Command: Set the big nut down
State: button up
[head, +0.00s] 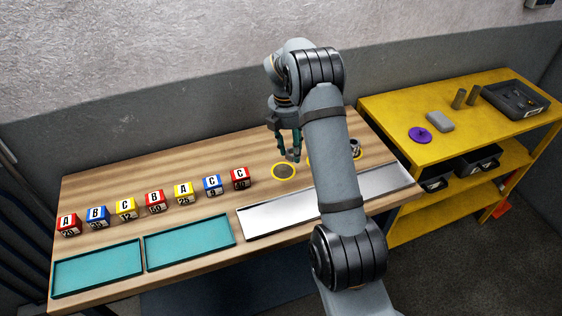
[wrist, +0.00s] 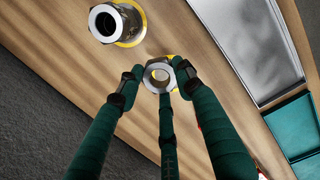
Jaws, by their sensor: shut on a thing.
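The big nut (wrist: 149,77), a silver hex ring with an open hole, sits between the fingertips of my gripper (wrist: 159,80) in the wrist view. The fingers are shut on it. Part of a yellow ring mark shows behind the nut, but the gap between nut and bench is hard to judge. In the head view my gripper (head: 290,154) points down over the wooden bench (head: 140,178), close to a yellow ring mark with a grey centre (head: 284,171). The nut is too small there to make out clearly.
A metal hex fitting (wrist: 104,22) stands on another yellow ring, also seen right of my arm (head: 355,148). A silver tray (head: 275,218) and teal trays (head: 188,241) line the front. Several lettered blocks (head: 154,202) stand left. A yellow shelf (head: 395,111) stands right.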

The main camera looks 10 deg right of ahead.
aim_at(284, 171)
jog(key=a, duration=0.1)
jog(key=a+f, duration=0.1)
jog(key=a, duration=0.1)
jog(key=shift+w+f, duration=0.1)
jog(key=shift+f, duration=0.2)
jog(key=shift+f+p, duration=0.75)
jog(key=shift+f, duration=1.3)
jog(key=shift+f, duration=0.1)
jog(key=o, duration=1.3)
jog(key=r, duration=0.4)
jog(key=a+r, duration=0.1)
jog(key=r, duration=0.7)
jog(key=shift+a+r+b, duration=0.1)
jog(key=shift+a+b, duration=0.15)
jog(key=shift+b, duration=0.15)
